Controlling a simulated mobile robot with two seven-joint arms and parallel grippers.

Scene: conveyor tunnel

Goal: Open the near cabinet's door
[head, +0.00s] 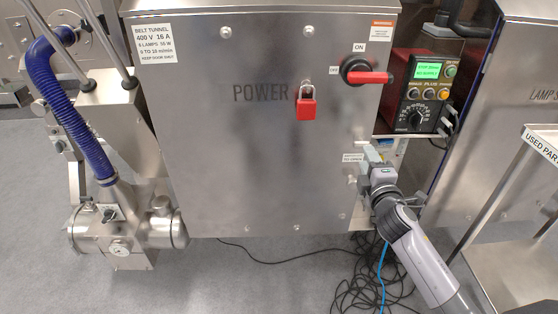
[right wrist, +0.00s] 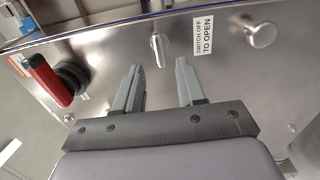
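The near cabinet's steel door (head: 250,150), marked POWER, is shut in the head view. A red padlock (head: 306,108) hangs on its front. The red switch handle (head: 372,78) lies horizontal, with ON above and OFF at its left; it also shows in the right wrist view (right wrist: 47,80). My right gripper (head: 370,156) is at the door's lower right edge. In the right wrist view its fingers (right wrist: 159,66) are apart and empty, facing a small metal latch (right wrist: 157,48). A "switch off to open" label (right wrist: 203,36) and a round knob (right wrist: 261,34) are beside it. My left gripper is out of view.
A control box (head: 422,95) with a green display stands right of the cabinet. Black cables (head: 365,280) lie tangled on the floor below my right arm. A machine with a blue hose (head: 68,110) stands at left, and a trolley (head: 525,240) at right.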

